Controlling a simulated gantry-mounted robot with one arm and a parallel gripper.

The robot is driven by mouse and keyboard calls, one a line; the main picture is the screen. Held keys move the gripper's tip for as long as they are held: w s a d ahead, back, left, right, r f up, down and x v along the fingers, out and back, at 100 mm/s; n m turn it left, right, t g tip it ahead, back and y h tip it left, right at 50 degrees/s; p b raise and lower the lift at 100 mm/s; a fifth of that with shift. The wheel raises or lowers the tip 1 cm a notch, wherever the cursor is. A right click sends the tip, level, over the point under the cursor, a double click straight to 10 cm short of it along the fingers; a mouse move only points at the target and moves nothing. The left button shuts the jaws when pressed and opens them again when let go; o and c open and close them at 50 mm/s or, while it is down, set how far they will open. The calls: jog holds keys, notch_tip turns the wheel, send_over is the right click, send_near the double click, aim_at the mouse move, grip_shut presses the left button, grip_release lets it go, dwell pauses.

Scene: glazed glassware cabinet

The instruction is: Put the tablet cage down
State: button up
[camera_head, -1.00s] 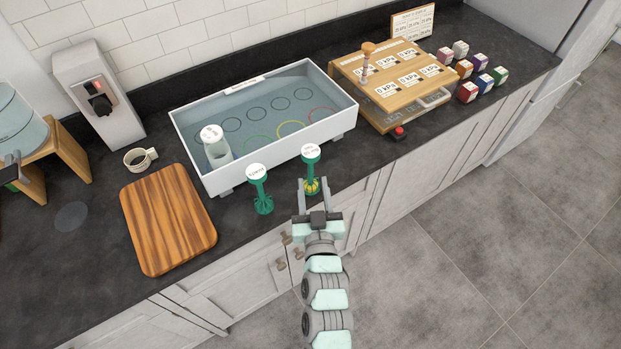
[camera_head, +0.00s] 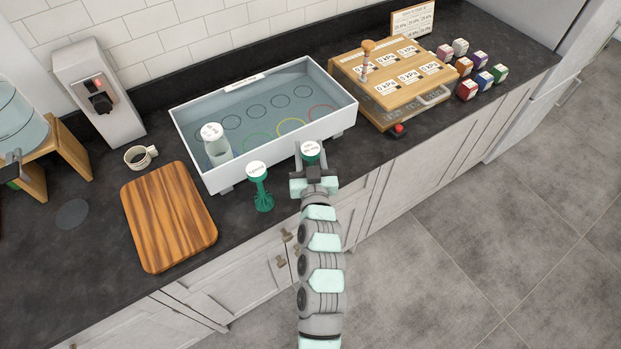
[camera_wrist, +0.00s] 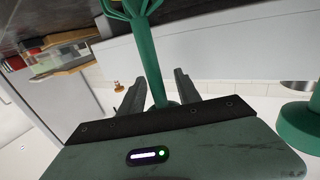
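A green tablet cage with a round white labelled top (camera_head: 310,150) stands upright at the front of the white water tank. Its lower part is hidden by my gripper in the head view. In the wrist view its green stem (camera_wrist: 150,65) runs between my fingers, with the ribbed cage end and a bit of yellow at the top edge. My gripper (camera_head: 312,172) is open, its fingers on either side of the stem; a gap shows beside the right finger. A second green cage (camera_head: 260,185) stands to the left; its round foot shows in the wrist view (camera_wrist: 300,125).
The water tank (camera_head: 205,180) has coloured rings on its floor and a clear cylinder (camera_head: 217,150) inside. A cutting board (camera_head: 168,215) and a cup (camera_head: 138,157) are left. A wooden pressure box (camera_head: 385,115), red button (camera_head: 398,131) and several small boxes are right.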

jog(key=shift+w, duration=0.1)
jog(key=shift+c, duration=0.2)
grip_shut()
dwell(1.2)
